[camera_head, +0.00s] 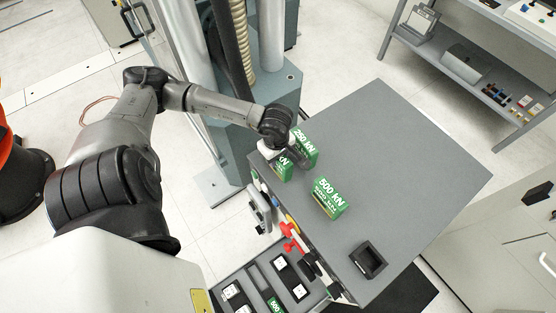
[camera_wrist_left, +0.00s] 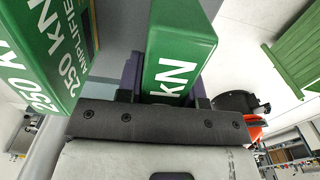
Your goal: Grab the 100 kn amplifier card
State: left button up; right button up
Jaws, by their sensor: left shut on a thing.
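My left gripper (camera_head: 288,153) is over the left edge of the grey cabinet top (camera_head: 400,150), shut on a green card (camera_head: 283,168). Only "kN" of this card's label shows; its number is hidden, so I cannot read it as 100 kN. In the left wrist view the held card (camera_wrist_left: 178,50) stands between the dark fingers (camera_wrist_left: 165,92). The green 250 kN amplifier card (camera_head: 305,147) is right beside it; it also shows at the left of the wrist view (camera_wrist_left: 48,50). My right gripper is not in view.
A green 500 kN card (camera_head: 329,197) stands on the cabinet top, to the lower right of my gripper. A small black open holder (camera_head: 368,260) is near the front corner. The front panel (camera_head: 255,285) has sockets and red parts. A testing-machine column (camera_head: 265,70) stands behind.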

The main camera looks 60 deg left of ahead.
pick_arm(q)
jog(key=shift+c, duration=0.5)
